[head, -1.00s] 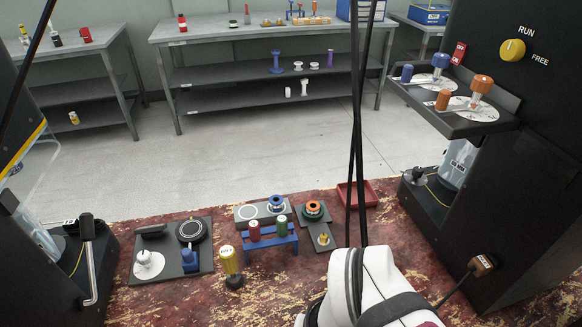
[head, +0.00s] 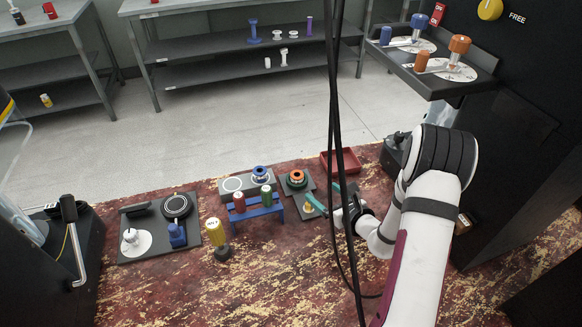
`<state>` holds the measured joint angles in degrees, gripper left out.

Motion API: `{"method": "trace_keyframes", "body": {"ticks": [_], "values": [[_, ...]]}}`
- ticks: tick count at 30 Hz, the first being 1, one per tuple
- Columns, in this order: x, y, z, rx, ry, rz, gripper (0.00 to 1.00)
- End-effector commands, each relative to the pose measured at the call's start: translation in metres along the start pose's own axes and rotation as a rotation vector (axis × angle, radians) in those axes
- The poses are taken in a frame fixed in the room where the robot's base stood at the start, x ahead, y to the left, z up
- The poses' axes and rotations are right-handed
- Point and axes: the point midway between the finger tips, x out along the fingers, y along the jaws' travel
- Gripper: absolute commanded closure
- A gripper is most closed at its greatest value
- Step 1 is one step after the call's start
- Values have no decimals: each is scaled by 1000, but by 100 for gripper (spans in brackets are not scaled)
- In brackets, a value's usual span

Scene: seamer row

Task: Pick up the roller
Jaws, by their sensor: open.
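I cannot tell for sure which part is the roller. Two ringed round parts look like rollers in the head view: a dark one with a blue ring (head: 260,173) on a grey plate, and one with an orange and green ring (head: 297,178) on a dark plate (head: 322,207). A small brass-coloured piece (head: 308,208) is on that dark plate.
A blue rack (head: 255,214) holds a red can and a green can. A yellow can-shaped tool (head: 215,233) stands left of it. A red tray (head: 352,161) lies behind my gripper. Black machines stand at both sides. A shelf (head: 430,82) holds blue and orange knobbed parts.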

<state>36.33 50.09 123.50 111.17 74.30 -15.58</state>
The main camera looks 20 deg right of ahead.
Motion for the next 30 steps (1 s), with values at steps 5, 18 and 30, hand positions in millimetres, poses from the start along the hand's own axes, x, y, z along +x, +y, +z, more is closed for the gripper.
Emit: {"method": "trace_keyframes", "body": {"ticks": [5, 18, 30], "values": [[53, 3, 0, -4, -1, 7, 13], [131, 6, 0, -4, -2, 8, 13], [141, 6, 0, -3, -1, 8, 31]]}}
